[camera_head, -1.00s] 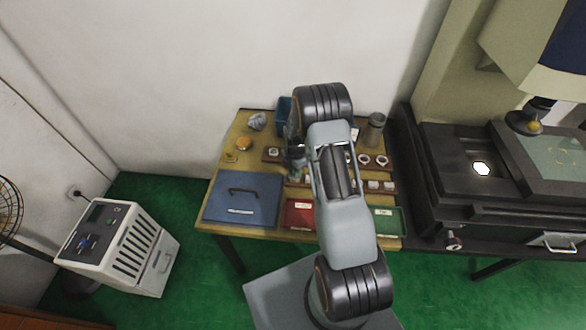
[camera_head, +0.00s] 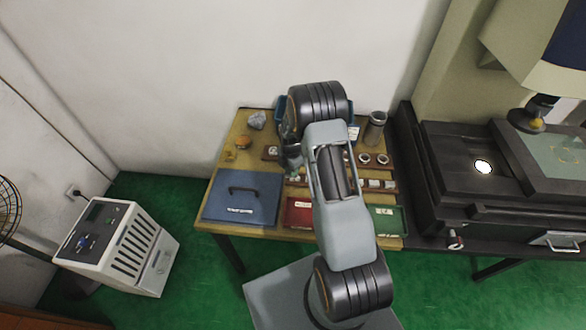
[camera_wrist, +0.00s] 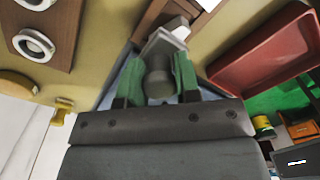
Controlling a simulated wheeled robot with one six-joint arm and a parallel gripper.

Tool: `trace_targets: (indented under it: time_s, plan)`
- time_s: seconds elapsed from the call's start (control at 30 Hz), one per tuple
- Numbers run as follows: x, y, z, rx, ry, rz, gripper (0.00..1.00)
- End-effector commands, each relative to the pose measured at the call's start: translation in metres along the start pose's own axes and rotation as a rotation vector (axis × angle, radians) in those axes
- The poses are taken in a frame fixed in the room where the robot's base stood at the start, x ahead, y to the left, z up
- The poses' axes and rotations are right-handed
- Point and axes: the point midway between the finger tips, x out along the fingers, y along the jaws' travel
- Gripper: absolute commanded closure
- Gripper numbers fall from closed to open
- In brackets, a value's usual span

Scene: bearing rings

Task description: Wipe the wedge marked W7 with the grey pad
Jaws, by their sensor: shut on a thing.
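My gripper (camera_wrist: 157,82) shows in the wrist view with its green fingers shut on a dark grey round knob. The knob joins a lighter grey flat piece, which looks like the grey pad (camera_wrist: 163,47). The pad is tilted in the picture, close to a whitish block (camera_wrist: 181,27) on a brown wooden strip. I cannot tell whether they touch. No W7 mark is readable, so I cannot tell whether this block is that wedge. In the head view my arm hides most of the gripper and the middle of the table.
A red tray (camera_wrist: 262,52) lies right of the gripper in the wrist view. A brown board with white rings (camera_wrist: 34,44) is at left. On the table are a blue panel with a handle (camera_head: 240,205), a green tray (camera_head: 388,222) and a metal canister (camera_head: 375,128). A dark machine (camera_head: 470,165) stands at right.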

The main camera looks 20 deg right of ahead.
Motion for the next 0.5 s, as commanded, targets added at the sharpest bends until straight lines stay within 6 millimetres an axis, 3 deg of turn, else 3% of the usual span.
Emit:
trace_targets:
  time_s: [0.1,0.5]
  plan:
    - [-0.024,0.0,0.0,0.0,-0.001,0.003,0.95]
    - [-0.059,0.003,-0.006,-0.014,-0.001,0.002,0.95]
